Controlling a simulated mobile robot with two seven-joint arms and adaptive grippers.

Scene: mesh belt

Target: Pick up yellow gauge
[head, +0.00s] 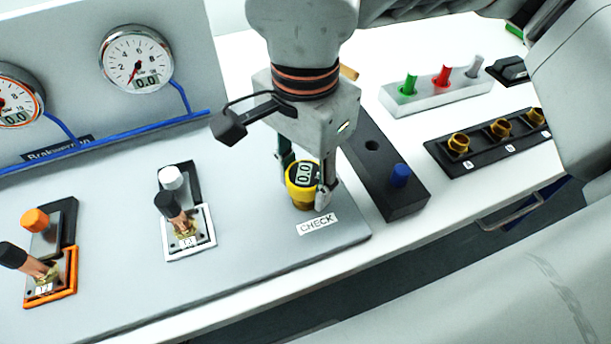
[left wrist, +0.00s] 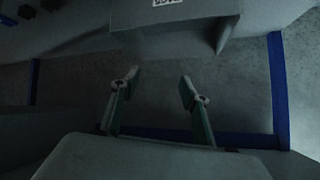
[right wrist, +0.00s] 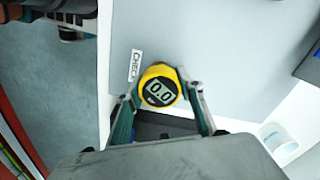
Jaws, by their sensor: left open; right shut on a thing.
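The yellow gauge (head: 300,190) has a dark face with a display reading 0.0. It stands on the grey panel beside the CHECK label (head: 317,224). My right gripper (head: 305,185) reaches down from above and is shut on the gauge, one finger on each side. In the right wrist view the gauge (right wrist: 160,88) sits between the fingertips of my right gripper (right wrist: 160,92). I cannot tell whether the gauge touches the panel. My left gripper (left wrist: 157,85) is open and empty in the left wrist view, over a dim floor area.
A black block with a blue peg (head: 399,175) lies right of the gauge. Behind are a rack of coloured pegs (head: 437,90) and a black strip of brass fittings (head: 500,130). Valves with white (head: 171,178) and orange (head: 35,219) knobs stand left, before round dials (head: 136,59).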

